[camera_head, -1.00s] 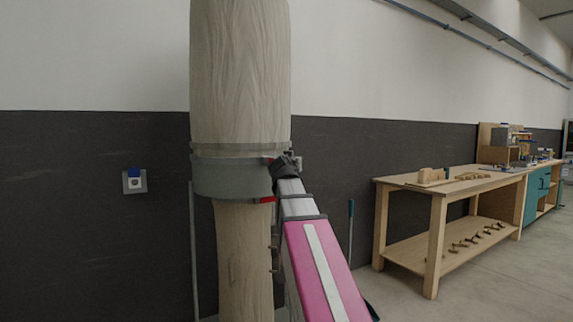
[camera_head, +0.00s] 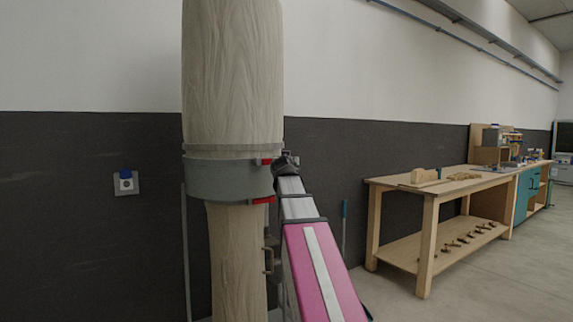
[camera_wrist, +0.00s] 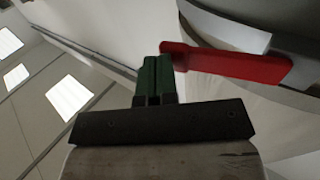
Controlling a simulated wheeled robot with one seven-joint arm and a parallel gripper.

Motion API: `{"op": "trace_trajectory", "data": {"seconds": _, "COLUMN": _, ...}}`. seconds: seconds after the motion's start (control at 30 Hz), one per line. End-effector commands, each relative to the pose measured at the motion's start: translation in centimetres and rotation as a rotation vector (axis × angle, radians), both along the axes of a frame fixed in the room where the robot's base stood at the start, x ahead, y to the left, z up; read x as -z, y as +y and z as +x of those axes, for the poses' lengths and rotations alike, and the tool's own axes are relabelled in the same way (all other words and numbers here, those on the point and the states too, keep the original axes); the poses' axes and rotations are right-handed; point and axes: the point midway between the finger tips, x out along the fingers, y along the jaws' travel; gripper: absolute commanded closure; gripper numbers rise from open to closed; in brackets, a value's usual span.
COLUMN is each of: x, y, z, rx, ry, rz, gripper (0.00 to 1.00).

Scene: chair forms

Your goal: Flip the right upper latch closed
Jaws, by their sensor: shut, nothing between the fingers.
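A tall wood-grained form (camera_head: 233,75) stands upright with a grey band (camera_head: 220,180) around it. Two red latch pieces show at the band's right edge, an upper one (camera_head: 266,161) and a lower one (camera_head: 264,200). My gripper (camera_head: 290,158) is at the band's right side, level with the upper red piece. In the wrist view my gripper (camera_wrist: 154,72) has its green fingers shut together with nothing between them. A red latch lever (camera_wrist: 232,64) lies just right of the fingertips, its end beside them; I cannot tell whether they touch.
A wooden workbench (camera_head: 424,190) with wooden parts on it stands to the right, with a teal cabinet (camera_head: 528,190) beyond. A wall socket (camera_head: 126,182) is on the dark wall at left. Open floor lies at the right front.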

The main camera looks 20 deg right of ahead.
Motion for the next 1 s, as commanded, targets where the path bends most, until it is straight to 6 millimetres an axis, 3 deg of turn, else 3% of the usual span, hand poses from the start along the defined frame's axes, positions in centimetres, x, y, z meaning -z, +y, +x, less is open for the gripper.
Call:
{"op": "trace_trajectory", "data": {"seconds": 0.4, "x": 0.0, "y": -0.5, "z": 2.2, "rx": 0.0, "ry": 0.0, "rz": -0.001, "gripper": 1.0}}
{"op": "trace_trajectory", "data": {"seconds": 1.0, "x": -0.1, "y": -0.6, "z": 2.8, "rx": 0.0, "ry": -0.001, "rz": 0.0, "gripper": 1.0}}
